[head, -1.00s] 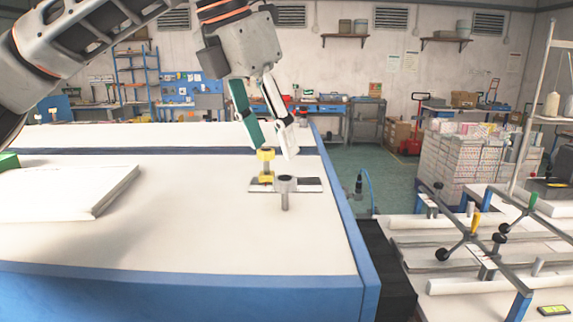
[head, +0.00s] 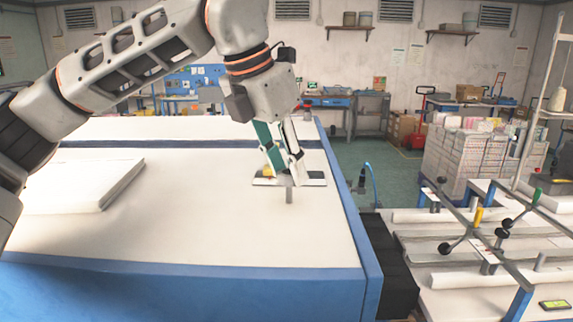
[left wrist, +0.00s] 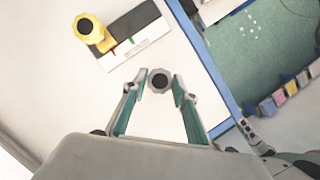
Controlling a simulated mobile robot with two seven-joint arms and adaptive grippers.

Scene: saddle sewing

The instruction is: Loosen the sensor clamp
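The clamp fixture on the blue-edged table has a flat black-and-white plate (head: 315,179), a yellow knob (head: 268,171) and a grey round knob on a short post (head: 289,195). In the left wrist view, the plate (left wrist: 138,44) carries small red and green marks, the yellow knob (left wrist: 90,29) stands at upper left, and the dark-centred grey knob (left wrist: 159,80) is between my fingertips. My left gripper (head: 282,168) points down at the fixture; it also shows in the left wrist view (left wrist: 159,88). It is open, with fingers on both sides of the grey knob and small gaps visible. My right gripper is out of view.
A white slab (head: 75,188) lies on the table's left. The blue table edge (head: 355,215) drops off just right of the fixture. A rack with rods and knobs (head: 480,240) stands at the right, with stacked boxes (head: 475,155) behind. The front tabletop is clear.

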